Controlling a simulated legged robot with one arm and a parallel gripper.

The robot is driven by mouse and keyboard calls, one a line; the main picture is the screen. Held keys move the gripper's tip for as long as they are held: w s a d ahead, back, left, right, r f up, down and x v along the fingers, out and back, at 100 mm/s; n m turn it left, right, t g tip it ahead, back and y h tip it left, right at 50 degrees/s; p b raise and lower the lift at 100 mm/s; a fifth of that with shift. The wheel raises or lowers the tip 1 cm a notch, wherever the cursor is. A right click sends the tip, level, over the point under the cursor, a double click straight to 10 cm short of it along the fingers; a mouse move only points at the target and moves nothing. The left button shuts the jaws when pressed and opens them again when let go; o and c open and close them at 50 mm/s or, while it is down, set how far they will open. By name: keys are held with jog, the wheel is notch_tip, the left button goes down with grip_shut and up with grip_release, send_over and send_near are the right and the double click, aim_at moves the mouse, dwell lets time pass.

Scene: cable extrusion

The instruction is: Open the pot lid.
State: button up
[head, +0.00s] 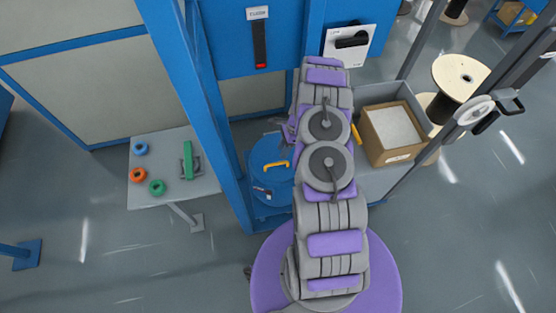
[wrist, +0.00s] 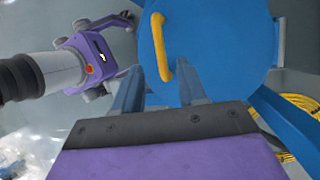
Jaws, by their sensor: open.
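The blue pot lid (head: 264,152) is a round disc with a yellow handle (head: 277,166), left of my arm in the head view. In the wrist view the lid (wrist: 215,45) fills the upper middle, and its curved yellow handle (wrist: 158,45) stands near its left edge. My gripper (wrist: 158,78) is open and empty. Its two fingers point toward the lid, and the handle's lower end appears between them in the picture. I cannot tell how far apart they are in depth. The lid looks seated. In the head view my arm hides the gripper.
A blue frame post (head: 198,120) stands left of the pot. A grey side table (head: 150,195) holds coloured rings and a green part. A cardboard box (head: 392,135) sits right of my arm. Yellow cable (wrist: 298,103) shows at right in the wrist view.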

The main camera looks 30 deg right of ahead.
aim_at(277, 160)
jog(key=x, duration=0.5)
jog(key=shift+a+f+b, duration=0.25)
jog(key=shift+f+b, duration=0.1)
jog(key=shift+f, duration=0.5)
jog(key=shift+a, duration=0.15)
jog(key=shift+c, duration=0.3)
jog(key=shift+c, duration=0.7)
grip_shut()
